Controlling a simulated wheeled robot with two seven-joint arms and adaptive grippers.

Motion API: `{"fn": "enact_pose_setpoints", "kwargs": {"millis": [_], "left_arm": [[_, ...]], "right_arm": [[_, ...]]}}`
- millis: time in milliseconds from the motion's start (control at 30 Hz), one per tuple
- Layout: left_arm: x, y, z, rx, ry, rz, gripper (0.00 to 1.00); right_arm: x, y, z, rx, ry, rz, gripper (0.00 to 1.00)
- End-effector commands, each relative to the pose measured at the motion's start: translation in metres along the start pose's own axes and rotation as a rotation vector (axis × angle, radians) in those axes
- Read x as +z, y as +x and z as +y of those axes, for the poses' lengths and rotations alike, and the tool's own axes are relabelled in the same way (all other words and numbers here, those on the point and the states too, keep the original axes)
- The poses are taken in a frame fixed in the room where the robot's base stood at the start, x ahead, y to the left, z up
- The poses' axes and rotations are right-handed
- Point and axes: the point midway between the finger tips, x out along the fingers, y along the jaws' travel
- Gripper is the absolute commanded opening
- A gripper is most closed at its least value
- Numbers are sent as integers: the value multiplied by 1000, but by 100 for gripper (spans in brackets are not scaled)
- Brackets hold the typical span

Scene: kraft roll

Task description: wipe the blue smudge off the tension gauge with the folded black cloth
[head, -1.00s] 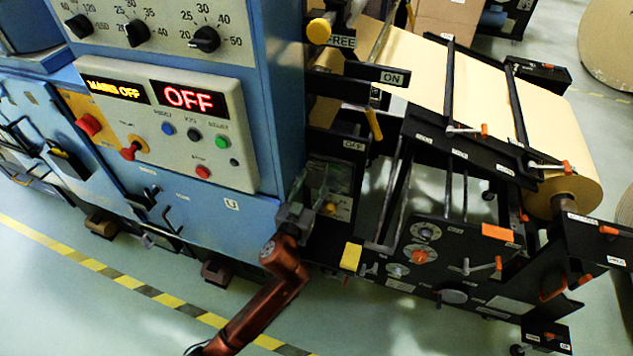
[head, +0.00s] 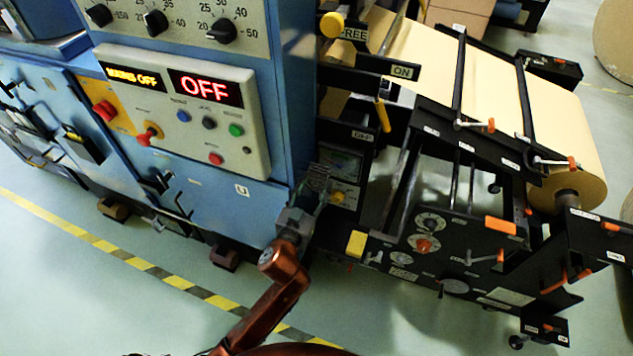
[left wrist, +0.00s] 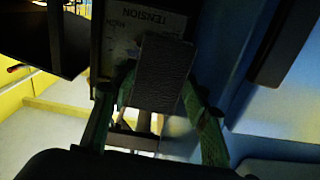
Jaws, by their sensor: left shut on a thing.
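The tension gauge (left wrist: 120,40) shows in the left wrist view as a pale dial face marked TENSION. In the head view the gauge (head: 341,161) is a small panel on the black frame beside the blue cabinet, partly behind my gripper. My left gripper (head: 318,183) is at the gauge's lower left there. In the left wrist view my left gripper (left wrist: 158,92) is shut on the folded black cloth (left wrist: 160,72), which covers part of the dial. I cannot tell whether the cloth touches the face. My right gripper is not in view.
The blue cabinet (head: 205,205) stands close to the left of my gripper, with its control panel (head: 190,115) above. The black unwind frame with a yellow block (head: 356,243) and the kraft roll (head: 570,190) lies to the right. The floor in front is clear.

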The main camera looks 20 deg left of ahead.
Motion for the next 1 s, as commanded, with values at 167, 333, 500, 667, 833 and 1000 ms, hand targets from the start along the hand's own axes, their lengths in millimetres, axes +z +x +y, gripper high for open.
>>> {"fn": "enact_pose_setpoints", "kwargs": {"millis": [167,333,500,667,833,1000], "left_arm": [[0,0,0,0,0,0,23],[-1,-9,0,0,-1,-1,23],[-1,-25,0,-1,-2,-1,23],[-1,-30,0,0,0,1,23],[0,-30,0,0,1,0,23],[0,-30,0,0,0,0,23]], "right_arm": [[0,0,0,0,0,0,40],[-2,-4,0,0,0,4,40],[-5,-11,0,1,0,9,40],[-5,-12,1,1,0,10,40],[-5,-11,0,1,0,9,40],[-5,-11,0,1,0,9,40]]}}
